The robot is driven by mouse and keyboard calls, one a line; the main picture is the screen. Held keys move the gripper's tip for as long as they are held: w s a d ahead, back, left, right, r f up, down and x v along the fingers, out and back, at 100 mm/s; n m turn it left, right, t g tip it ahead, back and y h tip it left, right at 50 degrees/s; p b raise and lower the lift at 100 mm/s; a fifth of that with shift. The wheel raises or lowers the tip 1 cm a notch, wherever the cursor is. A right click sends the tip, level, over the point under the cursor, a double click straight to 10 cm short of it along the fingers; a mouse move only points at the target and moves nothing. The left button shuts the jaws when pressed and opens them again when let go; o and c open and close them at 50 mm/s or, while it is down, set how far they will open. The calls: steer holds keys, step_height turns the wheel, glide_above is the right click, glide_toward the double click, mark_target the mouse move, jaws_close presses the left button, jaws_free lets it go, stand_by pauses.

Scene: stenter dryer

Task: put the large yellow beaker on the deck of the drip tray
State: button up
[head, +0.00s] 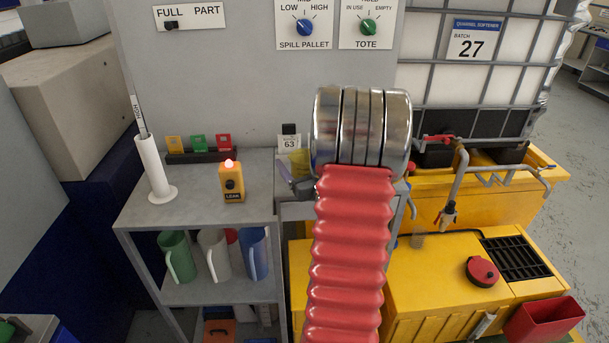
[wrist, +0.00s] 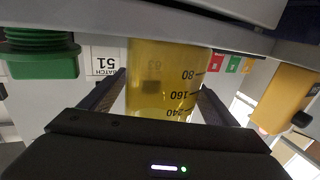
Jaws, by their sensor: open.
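A see-through yellow beaker (wrist: 158,88) with black graduation marks stands between the two dark fingers of my gripper (wrist: 160,98) in the wrist view. The fingers are open on either side of it, and I cannot tell whether either touches it. In the head view, a yellowish piece that looks like the beaker (head: 299,164) shows beside my arm, on the grey shelf unit. A low yellow unit with a flat top, which looks like the drip tray (head: 430,275), stands at the lower right.
A yellow lamp box (head: 232,183) and white post (head: 155,170) stand on the grey top (head: 200,212).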

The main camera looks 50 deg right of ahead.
stand_by(0.4)
steer(key=c, duration=1.2)
steer(key=shift+r, duration=0.1)
step_height(320, 180, up, 10)
steer(key=shift+f, duration=0.1)
steer(key=shift+s, duration=0.1)
stand_by(0.9)
